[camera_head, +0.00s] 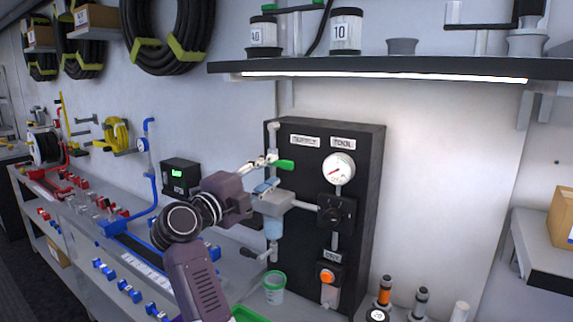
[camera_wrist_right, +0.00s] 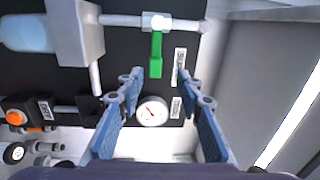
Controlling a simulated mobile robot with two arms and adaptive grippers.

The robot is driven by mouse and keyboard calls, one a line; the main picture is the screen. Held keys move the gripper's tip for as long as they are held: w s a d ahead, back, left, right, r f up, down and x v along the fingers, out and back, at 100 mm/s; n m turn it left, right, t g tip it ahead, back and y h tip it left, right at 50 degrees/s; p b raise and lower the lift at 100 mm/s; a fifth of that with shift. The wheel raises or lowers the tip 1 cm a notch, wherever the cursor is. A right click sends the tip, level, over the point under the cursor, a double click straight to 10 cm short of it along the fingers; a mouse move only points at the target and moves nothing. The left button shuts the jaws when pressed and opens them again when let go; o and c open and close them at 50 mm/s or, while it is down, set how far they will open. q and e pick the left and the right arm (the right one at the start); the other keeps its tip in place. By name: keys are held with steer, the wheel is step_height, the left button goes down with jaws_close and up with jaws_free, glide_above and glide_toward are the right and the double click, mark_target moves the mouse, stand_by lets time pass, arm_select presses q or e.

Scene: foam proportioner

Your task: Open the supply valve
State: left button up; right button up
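The supply valve has a green lever handle (camera_head: 285,164) on a thin grey pipe, at the upper left of a black panel (camera_head: 362,165). In the right wrist view the green handle (camera_wrist_right: 156,58) runs along the picture's vertical, at right angles to the pipe. A label reading SUPPLY (camera_wrist_right: 180,66) is beside it. My right gripper (camera_head: 268,186) is in front of the panel, just below the handle. In the wrist view its blue fingers (camera_wrist_right: 160,76) are spread with nothing held, and the handle appears between and just past the fingertips. Contact cannot be told. My left gripper is out of view.
A clear cup (camera_head: 274,288) stands below. A lit shelf (camera_head: 400,68) overhangs the panel. A small display box (camera_head: 181,176) stands left.

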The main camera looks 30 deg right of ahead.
mark_target(285, 166)
steer(key=shift+g+y, duration=0.3)
steer(key=shift+y, duration=0.1)
steer(key=p+x, duration=0.2)
steer(key=x, duration=0.4)
steer(key=shift+d+p, duration=0.3)
steer(key=shift+w+d+f, duration=0.1)
steer(key=shift+w+d, duration=0.2)
steer(key=shift+d, duration=0.2)
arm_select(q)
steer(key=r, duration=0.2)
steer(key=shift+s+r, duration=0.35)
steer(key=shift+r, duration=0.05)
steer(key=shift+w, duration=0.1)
arm_select(e)
jaws_close()
